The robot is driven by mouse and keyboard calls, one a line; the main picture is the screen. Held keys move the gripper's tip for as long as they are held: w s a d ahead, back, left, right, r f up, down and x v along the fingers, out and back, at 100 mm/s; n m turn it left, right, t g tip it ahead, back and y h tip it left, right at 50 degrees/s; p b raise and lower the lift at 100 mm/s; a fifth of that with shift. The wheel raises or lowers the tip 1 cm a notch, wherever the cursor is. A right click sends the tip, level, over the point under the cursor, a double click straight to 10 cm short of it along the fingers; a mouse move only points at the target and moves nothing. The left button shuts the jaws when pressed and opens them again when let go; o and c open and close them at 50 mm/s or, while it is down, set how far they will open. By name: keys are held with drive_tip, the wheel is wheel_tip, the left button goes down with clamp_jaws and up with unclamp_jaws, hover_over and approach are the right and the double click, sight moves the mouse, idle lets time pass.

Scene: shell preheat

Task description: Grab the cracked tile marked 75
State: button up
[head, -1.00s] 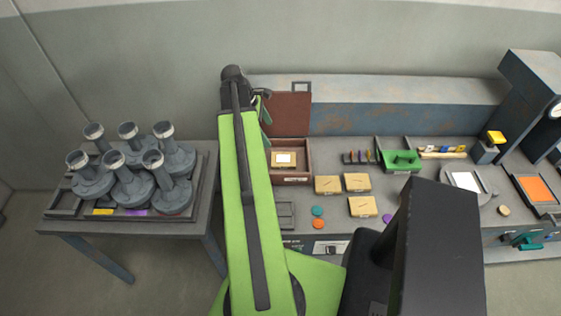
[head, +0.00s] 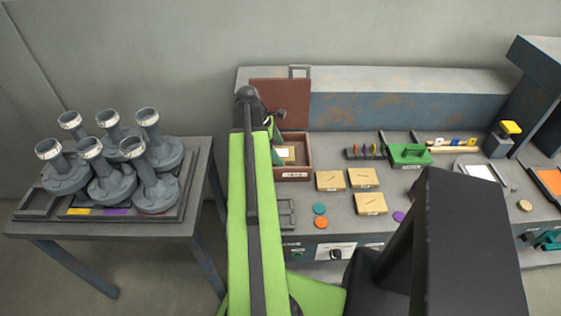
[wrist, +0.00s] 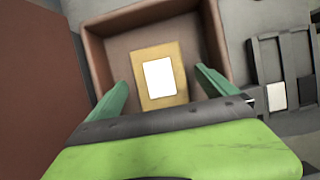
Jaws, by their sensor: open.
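A tan tile with a blank-looking white patch lies in an open reddish-brown box (wrist: 219,50); the tile (wrist: 142,65) sits between my fingers in the wrist view. In the head view this tile (head: 289,159) is partly hidden by my arm. My gripper (wrist: 161,77) is open and empty, with its green fingers spread on either side above the tile. In the head view my gripper (head: 276,131) is over the box's left part. Three more tan tiles (head: 329,186) (head: 362,183) (head: 370,210) lie on the bench. I cannot read 75 on any tile.
The box's brown lid (head: 285,92) stands open behind it. A green block (head: 409,159), teal disc (head: 320,209) and orange disc (head: 321,222) are on the bench (head: 343,217). A side table (head: 190,226) at left holds several grey funnel-like pieces. A slotted grey rack (wrist: 283,60) stands right of the box.

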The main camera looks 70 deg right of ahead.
drive_tip(key=shift+s+f, duration=0.15)
drive_tip(key=shift+f, duration=0.4)
drive_tip(key=shift+r, duration=0.15)
drive_tip(key=shift+c, duration=0.5)
drive_tip(key=c, duration=1.7)
